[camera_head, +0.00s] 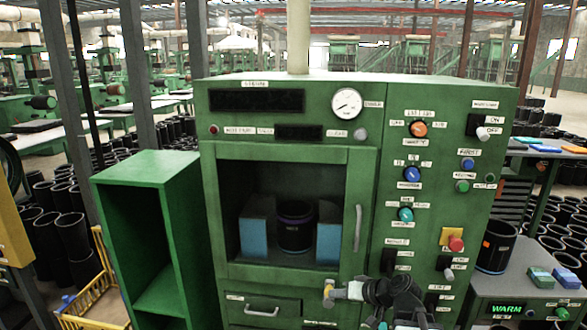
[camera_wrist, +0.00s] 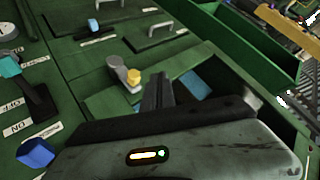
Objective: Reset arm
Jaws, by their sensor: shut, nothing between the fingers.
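My gripper shows in the wrist view, its dark fingers (camera_wrist: 158,92) together with nothing held between them. My dark arm (camera_head: 395,298) shows in the head view at the lower right of the green machine's door, in front of the lower panel. The green machine (camera_head: 362,160) fills the middle of the head view. A grey lever with a yellow end (camera_head: 328,291) is just left of my arm; it also shows in the wrist view (camera_wrist: 133,78), left of the fingers and apart from them. My fingertips are hard to make out in the head view.
A black sleeve (camera_head: 296,232) stands between blue blocks (camera_head: 257,228) behind the machine's window. An empty green shelf (camera_head: 150,230) stands left. A black sleeve (camera_head: 497,246) stands on the right bench. Knobs and a red button (camera_head: 456,244) stick out of the panel.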

